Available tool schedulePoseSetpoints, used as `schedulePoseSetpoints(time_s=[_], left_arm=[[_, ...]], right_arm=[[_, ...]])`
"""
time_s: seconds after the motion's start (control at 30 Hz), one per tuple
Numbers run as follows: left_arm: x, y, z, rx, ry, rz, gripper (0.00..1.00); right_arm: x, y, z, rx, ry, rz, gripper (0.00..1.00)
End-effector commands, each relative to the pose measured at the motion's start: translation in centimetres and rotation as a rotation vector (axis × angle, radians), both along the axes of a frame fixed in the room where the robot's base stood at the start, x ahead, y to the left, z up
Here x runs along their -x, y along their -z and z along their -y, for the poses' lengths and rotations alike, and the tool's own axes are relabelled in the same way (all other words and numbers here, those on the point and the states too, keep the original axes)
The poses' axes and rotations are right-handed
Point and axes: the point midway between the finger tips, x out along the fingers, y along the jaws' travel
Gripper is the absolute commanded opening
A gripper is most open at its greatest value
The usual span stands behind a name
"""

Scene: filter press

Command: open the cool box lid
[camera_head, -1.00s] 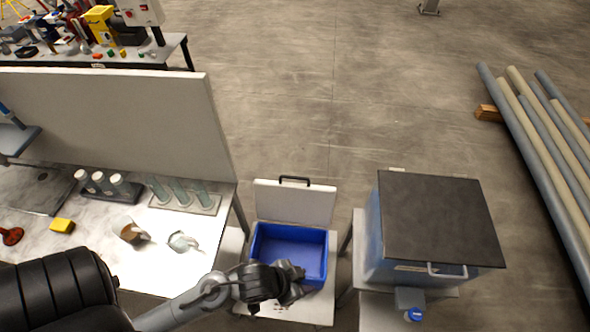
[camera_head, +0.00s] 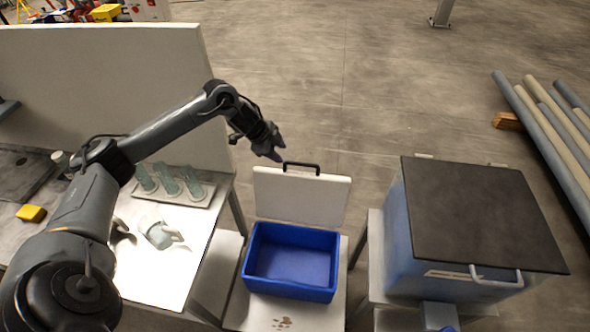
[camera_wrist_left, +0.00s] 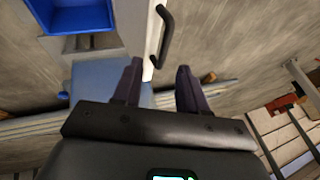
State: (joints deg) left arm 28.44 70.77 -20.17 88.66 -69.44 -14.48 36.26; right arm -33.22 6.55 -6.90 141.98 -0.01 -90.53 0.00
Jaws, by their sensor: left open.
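The cool box (camera_head: 290,292) is a blue open-topped bin on a small white stand. Its white lid (camera_head: 300,197) stands upright at the back edge, with a black handle (camera_head: 301,166) on top. The box interior looks empty. My left gripper (camera_head: 277,152) is open and empty, just beyond and to the left of the handle, near the lid's top. The left wrist view shows its two dark fingers (camera_wrist_left: 158,72) apart, with the handle (camera_wrist_left: 164,36) just past the fingertips and the blue bin (camera_wrist_left: 70,18) at upper left. My right gripper is not in view.
A larger blue box with a dark flat lid (camera_head: 478,210) and a grey handle stands to the right. A bench at left holds a rack of glass tubes (camera_head: 170,182), a glass jug (camera_head: 158,232) and a yellow block (camera_head: 31,213). Pipes lie far right.

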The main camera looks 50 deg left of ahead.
Motion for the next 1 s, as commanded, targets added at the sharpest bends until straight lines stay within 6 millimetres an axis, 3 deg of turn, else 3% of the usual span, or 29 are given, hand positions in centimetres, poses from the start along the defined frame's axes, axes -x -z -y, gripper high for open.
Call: schedulePoseSetpoints(time_s=[0.17,0.7,1.0], left_arm=[[-1.2,-0.2,0.1,0.000,0.001,0.029,0.42],[-5.2,6.6,0.8,0.001,0.000,0.030,0.42],[-6.2,8.3,0.9,-0.002,0.002,0.030,0.42]], right_arm=[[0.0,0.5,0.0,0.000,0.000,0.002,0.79],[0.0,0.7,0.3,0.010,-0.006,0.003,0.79],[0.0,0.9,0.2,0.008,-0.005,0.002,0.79]])
